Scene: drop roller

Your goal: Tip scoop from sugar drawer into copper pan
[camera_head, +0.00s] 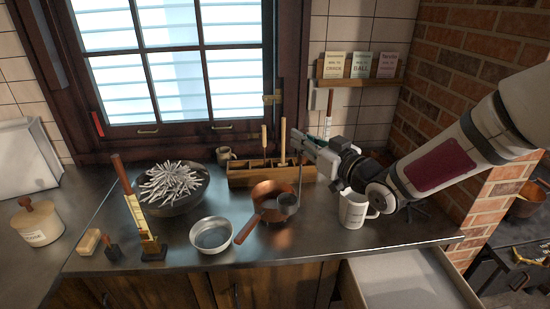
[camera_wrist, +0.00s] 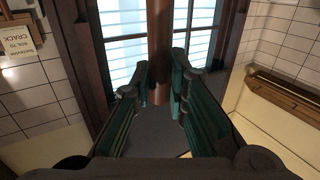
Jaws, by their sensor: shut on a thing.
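The copper pan (camera_head: 264,190) stands on the counter near the middle, its handle toward the lower left. My gripper (camera_head: 303,143) is above and to the right of it, in front of the wooden tool box. In the wrist view my gripper (camera_wrist: 160,88) is shut on a brown handle (camera_wrist: 159,40). A small grey scoop cup (camera_head: 287,202) hangs at the right side of the pan, overlapping its rim in the picture. I cannot tell how far it is tilted or whether sugar is in it. The drawer (camera_head: 440,262) at the lower right is open, with a pale inside.
A white mug (camera_head: 354,212) stands right of the pan, under my arm. The wooden tool box (camera_head: 240,181) stands behind the pan. Clear counter lies in front.

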